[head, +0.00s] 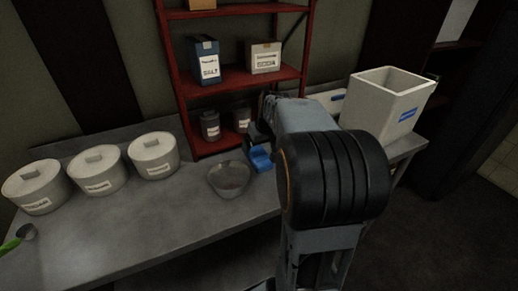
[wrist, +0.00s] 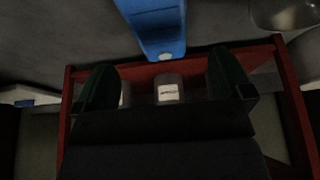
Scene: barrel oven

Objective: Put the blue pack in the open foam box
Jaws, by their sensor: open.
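The blue pack (head: 261,158) lies on the grey bench, just right of the glass bowl, partly hidden by my arm. In the wrist view the blue pack (wrist: 156,25) is at the top middle, with a pale cap-like spot at its near end. My gripper (head: 257,138) is close above or beside it. In the wrist view my gripper (wrist: 163,78) has its two dark fingers wide apart, with nothing held between them. The open foam box (head: 388,108), white with a blue label, stands at the right end of the bench, its top uncovered.
A glass bowl (head: 229,179) sits left of the pack. Several white lidded tubs (head: 96,170) line the bench's left part. A red shelf (head: 240,76) with boxes and dark jars stands behind. A low white item (head: 327,98) with a blue label is beside the foam box.

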